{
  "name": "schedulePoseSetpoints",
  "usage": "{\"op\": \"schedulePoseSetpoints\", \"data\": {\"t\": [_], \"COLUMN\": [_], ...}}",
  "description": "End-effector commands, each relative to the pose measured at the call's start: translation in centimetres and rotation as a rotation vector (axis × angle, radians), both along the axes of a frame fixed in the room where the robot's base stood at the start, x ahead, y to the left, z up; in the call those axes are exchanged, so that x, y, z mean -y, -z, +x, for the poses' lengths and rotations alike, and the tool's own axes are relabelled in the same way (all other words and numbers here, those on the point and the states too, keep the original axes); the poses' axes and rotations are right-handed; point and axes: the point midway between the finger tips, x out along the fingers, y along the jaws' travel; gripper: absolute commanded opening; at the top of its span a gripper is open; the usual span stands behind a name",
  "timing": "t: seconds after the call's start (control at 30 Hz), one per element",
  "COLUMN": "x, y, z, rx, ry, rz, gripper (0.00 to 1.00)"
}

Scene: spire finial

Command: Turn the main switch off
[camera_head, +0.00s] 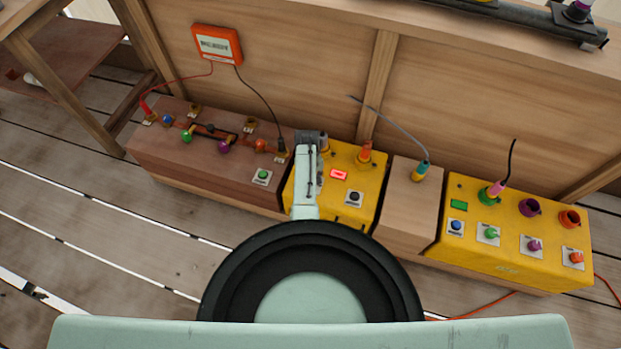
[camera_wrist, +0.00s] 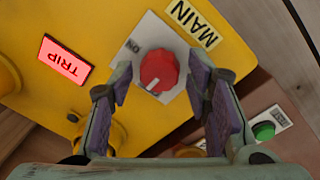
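The main switch (camera_wrist: 159,70) is a red round knob on a pale square plate in the wrist view, with a "MAIN" label (camera_wrist: 195,22) beside it. Its white pointer mark is at the knob's lower edge in the picture, and small upside-down lettering that seems to read "ON" is at the plate's upper left. My gripper (camera_wrist: 160,75) is open, with one purple-padded finger on each side of the knob. I cannot tell whether either pad touches it. In the head view, my arm hides the switch on the yellow box (camera_head: 365,185).
A red "TRIP" light (camera_wrist: 65,61) is lit near the switch. A brown box (camera_head: 160,165) with sockets and a green button (camera_head: 262,176) stands left, a wooden block (camera_head: 408,200) and another yellow box (camera_head: 480,250) right. Cables and a wooden back panel (camera_head: 480,130) are close behind.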

Motion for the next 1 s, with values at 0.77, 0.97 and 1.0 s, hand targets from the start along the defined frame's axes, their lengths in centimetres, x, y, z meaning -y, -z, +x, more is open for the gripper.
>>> {"op": "schedulePoseSetpoints", "data": {"t": [0.77, 0.97, 1.0], "x": [-0.3, -0.5, -0.5], "y": [-6.8, -10.3, -10.8], "z": [0.0, -0.1, -0.1], "rx": [0.005, 0.003, 0.002], "ry": [0.001, 0.001, 0.001], "rz": [0.001, 0.001, 0.001], "gripper": [0.5, 0.5, 0.5]}}
